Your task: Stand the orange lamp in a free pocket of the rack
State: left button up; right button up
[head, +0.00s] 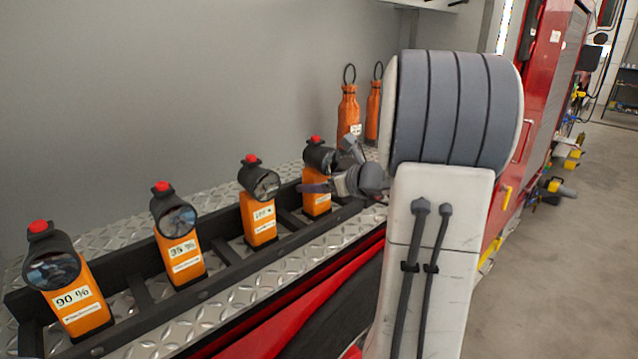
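Several orange lamps with black heads and red caps stand in a row in the black rack (228,252). The nearest lamp (84,311) is labelled 90 %, the second lamp (182,262) 35 %. A third lamp (261,225) stands farther along. The farthest lamp (318,204) is at my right gripper (319,172). One finger crosses in front of this lamp, below its head; the other is higher, beside the head. The fingers are apart, but whether they press on it I cannot tell. Empty gaps show between the lamps in the rack. My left gripper is not in view.
Two orange bottles with loops, one in front (349,112) and one behind (373,112), stand past the rack by the grey wall (200,90). The rack sits on a diamond-plate shelf (220,303). Open floor (570,260) lies to the right.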

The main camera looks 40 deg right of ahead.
jog(key=shift+o, duration=0.4)
jog(key=shift+r, duration=0.25)
jog(key=shift+s, duration=0.35)
jog(key=b+v, duration=0.2)
jog(key=v, duration=0.9)
jog(key=shift+s, duration=0.2)
